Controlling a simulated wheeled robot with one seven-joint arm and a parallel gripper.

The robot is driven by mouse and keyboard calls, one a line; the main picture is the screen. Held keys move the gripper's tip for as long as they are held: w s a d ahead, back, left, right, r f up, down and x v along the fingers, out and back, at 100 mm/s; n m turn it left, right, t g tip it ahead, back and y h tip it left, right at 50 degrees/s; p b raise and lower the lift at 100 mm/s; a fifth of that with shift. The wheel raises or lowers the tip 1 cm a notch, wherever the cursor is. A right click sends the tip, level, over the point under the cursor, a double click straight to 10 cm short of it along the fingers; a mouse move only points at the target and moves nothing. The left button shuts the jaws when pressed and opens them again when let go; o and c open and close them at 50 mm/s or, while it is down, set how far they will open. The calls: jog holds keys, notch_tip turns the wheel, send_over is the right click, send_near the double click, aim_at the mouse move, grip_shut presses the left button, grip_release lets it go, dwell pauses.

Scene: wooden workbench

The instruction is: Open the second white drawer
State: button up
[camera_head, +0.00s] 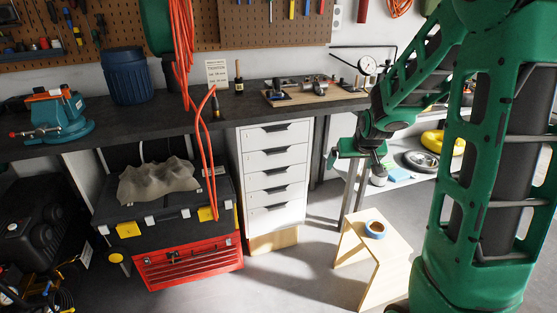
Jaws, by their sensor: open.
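The white drawer cabinet (243,172) stands under the workbench, with several drawers stacked one above another and dark handles. The second white drawer from the top (260,161) looks shut and flush with the others. My gripper (331,158) is to the right of the cabinet, at about the height of the upper drawers, in front of the bench leg. It is apart from the drawer handles and looks empty. Its jaws are open, though the fingertips are small and dark here.
Floor before the drawers is clear.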

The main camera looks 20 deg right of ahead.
jog(key=w+a+f+n+t, duration=0.1)
jog(key=w+f+t, duration=0.25)
jog(key=w, duration=0.75)
jog(key=n+t+y, duration=0.2)
jog(key=t, duration=0.6)
send_near(279, 157)
jog(key=s+a+r, duration=0.1)
jog(key=s+r, duration=0.2)
jog(key=s, duration=0.2)
jog(key=w, duration=1.1)
